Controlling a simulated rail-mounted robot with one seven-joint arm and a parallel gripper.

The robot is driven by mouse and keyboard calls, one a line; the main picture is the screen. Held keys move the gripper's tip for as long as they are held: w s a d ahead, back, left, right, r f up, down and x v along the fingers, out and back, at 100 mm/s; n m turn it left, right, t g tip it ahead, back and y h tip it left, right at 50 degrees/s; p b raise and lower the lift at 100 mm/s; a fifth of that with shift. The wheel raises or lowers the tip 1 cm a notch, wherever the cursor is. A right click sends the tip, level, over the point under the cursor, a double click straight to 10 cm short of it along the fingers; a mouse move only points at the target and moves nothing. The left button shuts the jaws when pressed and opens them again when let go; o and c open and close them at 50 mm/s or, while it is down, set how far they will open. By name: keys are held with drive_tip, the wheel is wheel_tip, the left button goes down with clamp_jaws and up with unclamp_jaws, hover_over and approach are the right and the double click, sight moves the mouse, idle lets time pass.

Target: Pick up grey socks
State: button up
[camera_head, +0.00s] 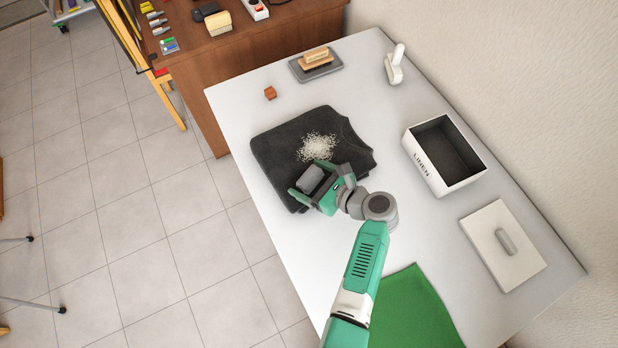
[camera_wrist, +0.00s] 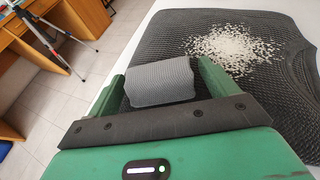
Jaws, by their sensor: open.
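The grey socks (camera_head: 311,179) are a small rolled knit bundle at the lower left part of the dark garment (camera_head: 277,143). In the wrist view the socks (camera_wrist: 160,84) show between the two green fingers of my gripper (camera_wrist: 161,80), with the dark garment (camera_wrist: 208,22) behind them. In the head view my gripper (camera_head: 313,182) is over the garment's near edge, its fingers on either side of the socks. My gripper is open. Whether a finger touches the socks cannot be told. The underside of the socks is hidden.
White grains (camera_head: 317,147) lie piled on the garment. An open white box (camera_head: 424,172) and its lid (camera_head: 483,232) are at the right. A green cloth (camera_head: 415,312) lies in front.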

sight(313, 180)
drive_tip(key=shift+d, duration=0.1)
drive_tip(key=c, duration=1)
drive_tip(key=shift+c, duration=0.2)
drive_tip(key=shift+r, duration=0.25)
drive_tip(key=r+p, duration=0.1)
drive_tip(key=s+r+p, duration=0.1)
drive_tip(key=r, duration=0.1)
drive_tip(key=shift+d+r+p, duration=0.1)
drive_tip(key=shift+r+p, duration=0.15)
drive_tip(key=shift+p, duration=0.1)
drive_tip(key=s+d+r+p, duration=0.1)
drive_tip(key=s+d+p, duration=0.2)
drive_tip(key=s, duration=1.1)
drive_tip(key=shift+s+p, duration=0.4)
drive_tip(key=shift+p, duration=0.2)
drive_tip(key=shift+d, duration=0.1)
